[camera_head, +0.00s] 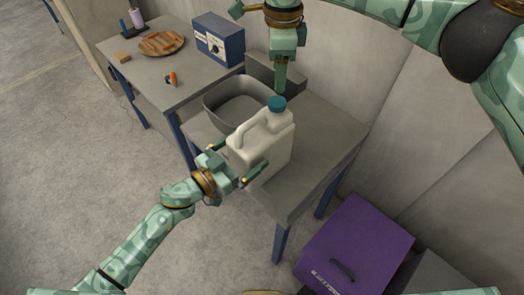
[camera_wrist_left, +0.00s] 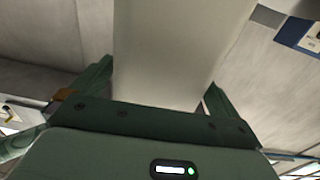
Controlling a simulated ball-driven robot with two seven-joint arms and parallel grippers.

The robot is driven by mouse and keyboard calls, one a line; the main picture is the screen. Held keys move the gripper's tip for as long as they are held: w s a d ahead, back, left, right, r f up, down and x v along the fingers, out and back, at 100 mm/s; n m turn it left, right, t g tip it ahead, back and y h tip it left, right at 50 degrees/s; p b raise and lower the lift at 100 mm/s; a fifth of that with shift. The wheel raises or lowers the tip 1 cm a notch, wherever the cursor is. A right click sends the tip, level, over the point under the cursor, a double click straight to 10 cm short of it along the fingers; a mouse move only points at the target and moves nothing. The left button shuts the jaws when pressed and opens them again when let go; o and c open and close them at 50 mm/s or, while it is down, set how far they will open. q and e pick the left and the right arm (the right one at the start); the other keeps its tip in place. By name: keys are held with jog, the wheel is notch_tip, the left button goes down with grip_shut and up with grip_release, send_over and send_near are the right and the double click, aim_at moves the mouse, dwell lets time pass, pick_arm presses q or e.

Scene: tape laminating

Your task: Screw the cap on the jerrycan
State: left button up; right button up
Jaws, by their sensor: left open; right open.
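The off-white jerrycan (camera_head: 268,145) stands upright on the grey table, with its handle on the upper left. The teal cap (camera_head: 277,103) sits at the top of its neck; I cannot tell how tightly it is seated. My left gripper (camera_head: 243,167) is open, with its fingers on either side of the jerrycan's lower body. The left wrist view shows the jerrycan's pale wall (camera_wrist_left: 180,50) between the two spread fingers (camera_wrist_left: 156,95). My right gripper (camera_head: 281,86) points down just above the cap and is open, though its fingers overlap in this view. Contact with the cap is unclear.
A grey basin (camera_head: 211,104) stands behind and left of the jerrycan. The table's front right part (camera_head: 325,150) is bare. A second table holds a blue box (camera_head: 228,40), a wooden plate (camera_head: 161,43) and small items. A purple cabinet (camera_head: 352,240) stands at lower right.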

pick_arm(q)
jog(key=shift+x, duration=1.3)
jog(key=c, duration=1.5)
jog(key=shift+c, duration=1.3)
pick_arm(e)
jog(key=shift+w+r, duration=0.1)
jog(key=shift+r, duration=0.2)
jog(key=n, duration=0.7)
jog(key=shift+d+f, duration=0.15)
jog(key=shift+f, duration=0.1)
jog(key=shift+n, duration=1)
